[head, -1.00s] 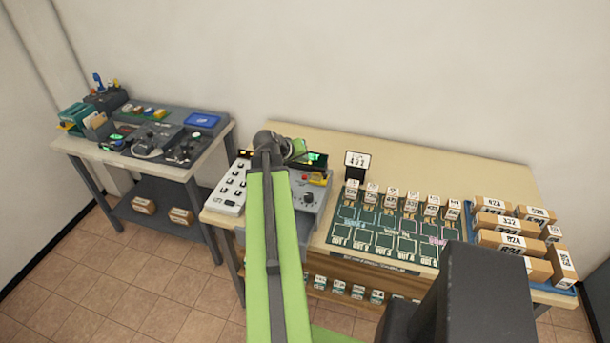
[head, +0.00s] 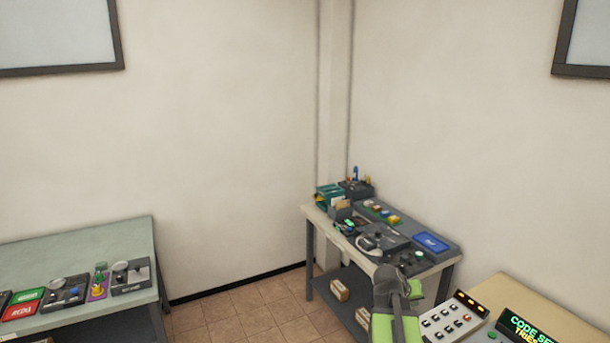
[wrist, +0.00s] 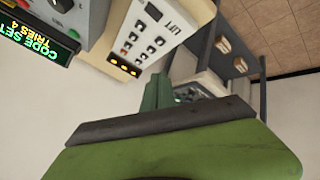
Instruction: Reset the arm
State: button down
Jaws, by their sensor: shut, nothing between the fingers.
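My arm reaches up from the bottom of the head view, and my gripper (head: 415,289) is at its far end, small and partly hidden by the wrist. In the wrist view my gripper (wrist: 158,92) shows as green fingers together, with nothing between them. It is in the air near the keypad panel (head: 453,320), which has an orange-lit display. The keypad panel (wrist: 143,42) also shows in the wrist view, upside down, and looks apart from the fingers.
A screen (head: 525,328) reading "CODE SET" and "TRIES" stands at the lower right. A corner table (head: 312,212) holds dials, coloured buttons and a blue panel. A green-topped table (head: 75,245) with knobs is at the left. Tiled floor (head: 245,308) lies open between the tables.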

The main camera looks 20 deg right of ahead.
jog(key=w+a+f+n+y, duration=0.1)
jog(key=w+a, duration=0.2)
jog(key=a, duration=0.7)
jog(key=w+a+f+n+t+y, duration=0.15)
jog(key=w+a, duration=0.25)
jog(key=a, duration=0.5)
jog(key=w+a+f+n+y, duration=0.1)
jog(key=w+a+n+y, duration=0.15)
jog(key=a, duration=0.75)
jog(key=s+a+f+g+y, duration=0.1)
jog(key=s+a, duration=0.2)
jog(key=a, duration=0.5)
jog(key=s+a+f+n+g+y, duration=0.1)
jog(key=s+a+g+y, duration=0.1)
jog(key=a, duration=0.7)
jog(key=shift+s+a+f+n, duration=0.3)
jog(key=shift+s+f, duration=0.1)
jog(key=shift+s, duration=0.5)
jog(key=shift+d+g, duration=0.15)
jog(key=shift+g, duration=0.1)
